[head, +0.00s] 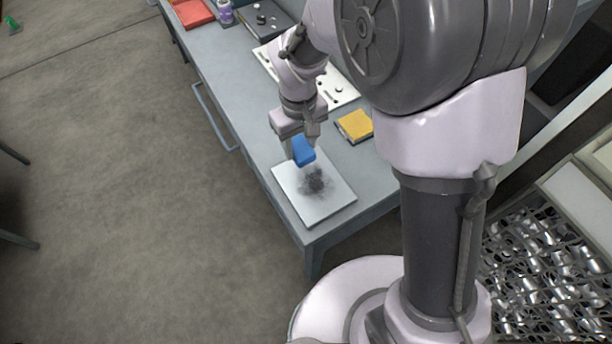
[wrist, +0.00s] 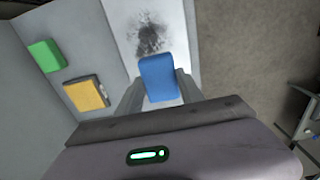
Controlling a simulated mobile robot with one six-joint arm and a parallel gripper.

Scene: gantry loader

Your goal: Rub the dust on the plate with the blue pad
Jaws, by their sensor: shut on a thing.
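The white plate (head: 327,211) lies at the near end of the grey workbench, with a dark patch of dust (head: 316,181) on its middle. My gripper (head: 301,146) is shut on the blue pad (head: 304,153) at the far edge of the plate, beside the dust. In the wrist view the blue pad (wrist: 158,78) sits between the two fingers, and the dust (wrist: 151,38) shows just past it on the plate (wrist: 178,45). I cannot tell whether the pad touches the plate.
A yellow block with a dark edge (head: 354,125) lies on the bench (head: 238,105) near the plate. A green block (wrist: 47,56) lies beside it in the wrist view. A white board with small knobs (head: 341,89) and a red item (head: 192,12) are farther along. A bin of metal parts (head: 540,265) stands right.

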